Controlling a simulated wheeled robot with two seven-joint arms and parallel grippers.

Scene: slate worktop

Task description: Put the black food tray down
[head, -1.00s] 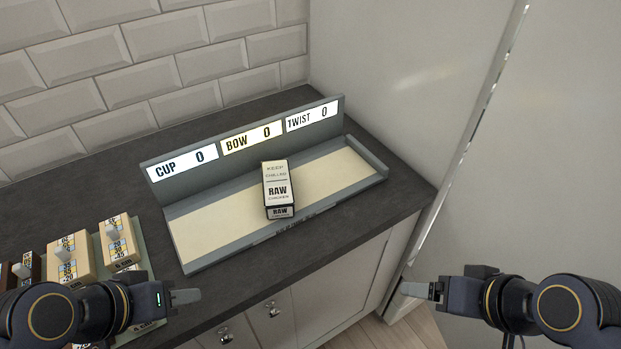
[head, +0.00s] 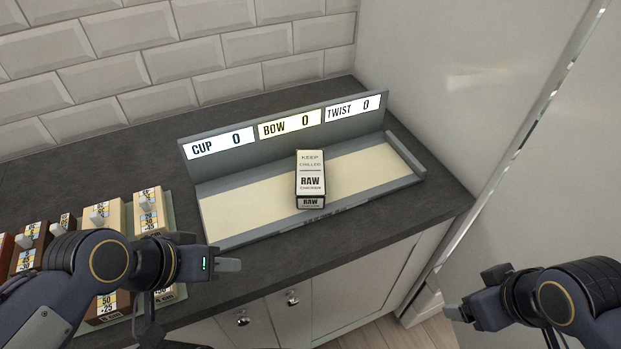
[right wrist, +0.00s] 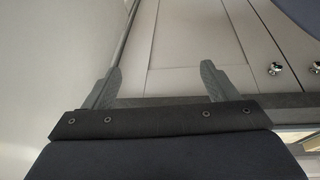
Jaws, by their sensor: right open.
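The black food tray (head: 310,181), dark-edged with white labels reading KEEP CHILLED and RAW, sits on the cream shelf of the grey rack (head: 260,218), below the BOW sign. No gripper touches it. My left gripper (head: 230,265) is in front of the worktop's edge, left of and nearer than the tray. It is seen side-on, so its opening cannot be judged. My right gripper (head: 462,310) is low at the right, clear of the worktop. In the right wrist view its two fingers (right wrist: 160,85) are apart, with nothing between them.
Several labelled blocks with knobs (head: 150,212) stand at the left, partly behind my left arm. The rack's back panel has CUP, BOW and TWIST signs, each showing 0. Cabinet doors (head: 345,285) are below. A tall pale panel (head: 480,90) bounds the right. The shelf beside the tray is clear.

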